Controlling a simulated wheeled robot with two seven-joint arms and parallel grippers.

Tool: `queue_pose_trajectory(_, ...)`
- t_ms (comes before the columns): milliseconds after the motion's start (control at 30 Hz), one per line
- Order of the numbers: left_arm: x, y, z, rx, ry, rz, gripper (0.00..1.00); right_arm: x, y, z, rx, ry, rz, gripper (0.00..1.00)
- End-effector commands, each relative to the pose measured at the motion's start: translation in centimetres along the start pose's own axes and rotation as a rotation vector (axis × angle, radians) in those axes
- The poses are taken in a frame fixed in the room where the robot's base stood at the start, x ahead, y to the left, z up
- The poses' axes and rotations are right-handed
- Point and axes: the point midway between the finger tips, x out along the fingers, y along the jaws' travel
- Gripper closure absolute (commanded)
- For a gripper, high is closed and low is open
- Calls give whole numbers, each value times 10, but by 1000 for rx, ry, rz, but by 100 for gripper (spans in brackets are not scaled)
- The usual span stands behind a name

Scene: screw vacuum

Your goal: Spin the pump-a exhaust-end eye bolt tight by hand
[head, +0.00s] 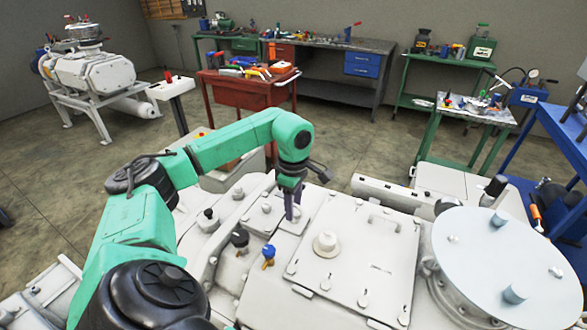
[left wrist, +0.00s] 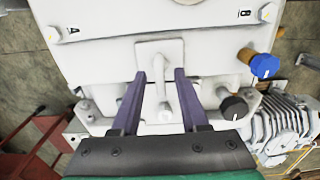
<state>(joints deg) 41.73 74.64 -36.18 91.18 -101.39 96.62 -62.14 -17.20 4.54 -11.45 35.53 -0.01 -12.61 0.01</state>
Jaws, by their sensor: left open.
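My left gripper (head: 293,212) points down over the white pump housing (head: 225,285), left of the large flat cover plate. In the left wrist view my left gripper (left wrist: 160,74) has its two purple fingers apart. A pale bolt-like piece (left wrist: 165,112) with a rounded end shows between the fingers, in front of a small square plate (left wrist: 159,50). I cannot tell for sure that it is the eye bolt, and no ring is clear. The fingers stand on either side of it with gaps. In the head view the gripper hides this spot. My right gripper is not in view.
A blue knob (left wrist: 264,66) and a black knob (left wrist: 234,107) stand close to the right of the fingers. The cover plate (head: 350,262) carries a pale knob (head: 326,244) and a handle. A round disc lid (head: 505,260) lies right. A red cart (head: 240,92) stands behind.

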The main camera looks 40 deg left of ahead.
Motion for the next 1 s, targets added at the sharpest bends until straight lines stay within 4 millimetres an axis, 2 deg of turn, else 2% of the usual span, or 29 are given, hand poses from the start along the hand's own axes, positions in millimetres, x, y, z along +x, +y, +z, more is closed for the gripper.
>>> queue_pose_trajectory(167, -32, 1, 0, 0, -3, 7, 56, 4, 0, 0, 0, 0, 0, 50)
queue_pose_trajectory(367, -89, 1, 1, 0, -6, 9, 56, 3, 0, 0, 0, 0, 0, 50)
queue_pose_trajectory(400, -105, 1, 0, -1, -5, 9, 56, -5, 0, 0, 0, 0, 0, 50)
queue_pose_trajectory(467, -120, 1, 0, -1, -4, 8, 56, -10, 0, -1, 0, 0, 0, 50)
queue_pose_trajectory(533, -136, 1, -1, -1, -1, 7, 56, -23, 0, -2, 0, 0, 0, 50)
queue_pose_trajectory(667, -144, 0, -1, -1, -1, 4, 56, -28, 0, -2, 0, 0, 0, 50)
queue_pose_trajectory(1000, -142, 0, -1, -1, -1, 3, 56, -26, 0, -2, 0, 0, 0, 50)
